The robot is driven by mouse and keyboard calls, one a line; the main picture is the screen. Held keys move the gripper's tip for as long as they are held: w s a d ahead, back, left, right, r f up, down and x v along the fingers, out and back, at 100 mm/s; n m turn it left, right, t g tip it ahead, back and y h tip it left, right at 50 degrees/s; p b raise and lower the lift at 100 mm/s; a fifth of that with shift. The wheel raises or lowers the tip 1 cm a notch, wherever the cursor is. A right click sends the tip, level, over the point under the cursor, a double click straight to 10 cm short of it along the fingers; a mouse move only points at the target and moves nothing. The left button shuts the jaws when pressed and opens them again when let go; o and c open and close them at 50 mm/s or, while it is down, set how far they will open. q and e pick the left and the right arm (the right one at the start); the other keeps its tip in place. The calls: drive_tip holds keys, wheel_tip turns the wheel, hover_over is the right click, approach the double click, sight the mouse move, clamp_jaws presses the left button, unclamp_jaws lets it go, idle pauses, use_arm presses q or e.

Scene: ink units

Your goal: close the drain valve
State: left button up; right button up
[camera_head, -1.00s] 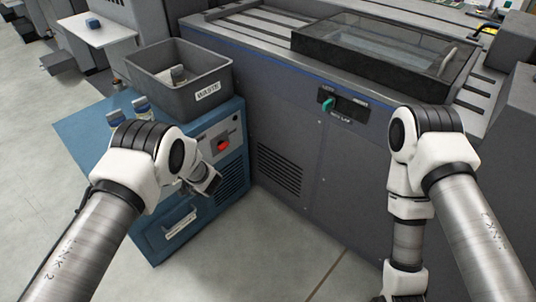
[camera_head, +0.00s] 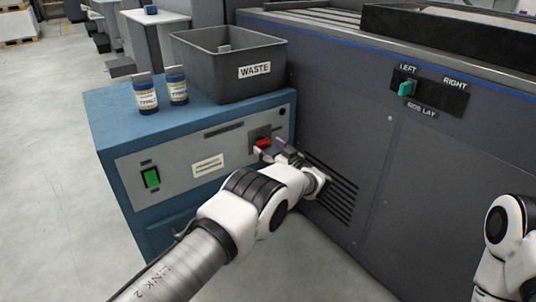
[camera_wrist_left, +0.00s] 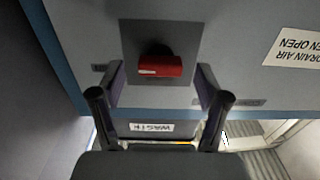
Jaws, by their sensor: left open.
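The drain valve is a red handle (camera_head: 263,143) on a dark square plate, at the right of the blue cabinet's grey front panel. In the left wrist view the red handle (camera_wrist_left: 160,66) lies crosswise, its long side level in the picture. My left gripper (camera_head: 277,153) is at the valve in the head view, partly covering it. In the left wrist view its two fingers (camera_wrist_left: 160,82) are apart, one on each side of the handle, with gaps between. Of my right arm only a white part shows at the right edge; its gripper is out of view.
A green switch (camera_head: 151,177) is at the panel's left. The dark machine (camera_head: 420,170) with a SIDE LAY lever (camera_head: 407,88) stands close on the right.

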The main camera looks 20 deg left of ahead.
use_arm(q)
drive_tip(key=shift+w+a+f, duration=0.1)
drive_tip(key=shift+w+a, duration=0.15)
drive_tip(key=shift+a, duration=0.2)
drive_tip(key=c, duration=1.2)
drive_tip(key=shift+o, duration=0.2)
